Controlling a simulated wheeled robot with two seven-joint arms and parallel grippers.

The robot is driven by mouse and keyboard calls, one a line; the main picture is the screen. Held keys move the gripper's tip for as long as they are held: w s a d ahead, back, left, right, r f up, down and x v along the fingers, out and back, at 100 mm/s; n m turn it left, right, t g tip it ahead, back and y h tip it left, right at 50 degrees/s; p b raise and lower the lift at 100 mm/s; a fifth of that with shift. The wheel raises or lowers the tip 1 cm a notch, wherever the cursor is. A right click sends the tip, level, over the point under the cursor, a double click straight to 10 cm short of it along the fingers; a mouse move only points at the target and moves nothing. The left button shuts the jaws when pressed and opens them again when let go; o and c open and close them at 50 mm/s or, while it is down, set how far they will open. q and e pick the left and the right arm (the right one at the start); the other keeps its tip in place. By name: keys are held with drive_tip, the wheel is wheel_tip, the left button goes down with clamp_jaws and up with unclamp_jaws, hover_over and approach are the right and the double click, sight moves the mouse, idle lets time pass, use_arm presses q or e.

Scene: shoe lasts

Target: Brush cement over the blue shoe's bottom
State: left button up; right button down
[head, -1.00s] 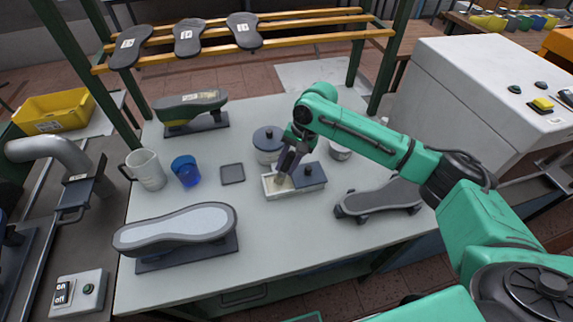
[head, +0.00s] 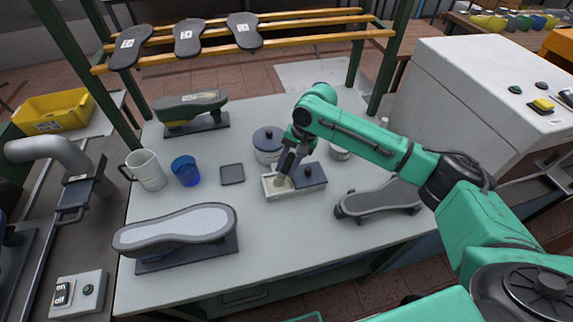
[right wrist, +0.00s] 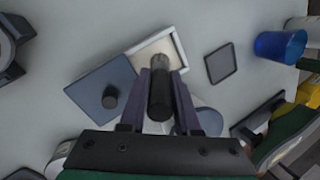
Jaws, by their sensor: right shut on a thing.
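My right gripper (head: 287,163) is shut on a brush (right wrist: 160,95), whose dark handle stands between the fingers in the right wrist view. The brush's pale head (head: 281,181) is down in the open part of a cement tray (head: 267,192), at the cream-coloured cement. A dark blue lid (head: 311,174) with a knob covers the tray's other part. A grey shoe (head: 177,227) with a pale bluish bottom facing up sits on a dark stand at the front left. No shoe upper looks clearly blue. My left gripper is not in view.
A white jug (head: 149,170), a blue cup (head: 185,171) and a dark square pad (head: 232,174) are left of the tray. A lidded pot (head: 268,144) stands behind it. Another shoe (head: 191,106) is at the back left, and a grey one (head: 381,199) lies right.

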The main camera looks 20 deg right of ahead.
sight(287, 159)
drive_tip(key=shift+f, duration=0.35)
drive_tip(key=shift+s+f+p, duration=0.15)
drive_tip(key=shift+p, duration=0.45)
idle(2.0)
wheel_tip(287, 159, up, 7)
drive_tip(key=p, duration=0.9)
drive_tip(key=shift+r, duration=0.2)
drive_tip(key=shift+f, duration=0.1)
idle(0.4)
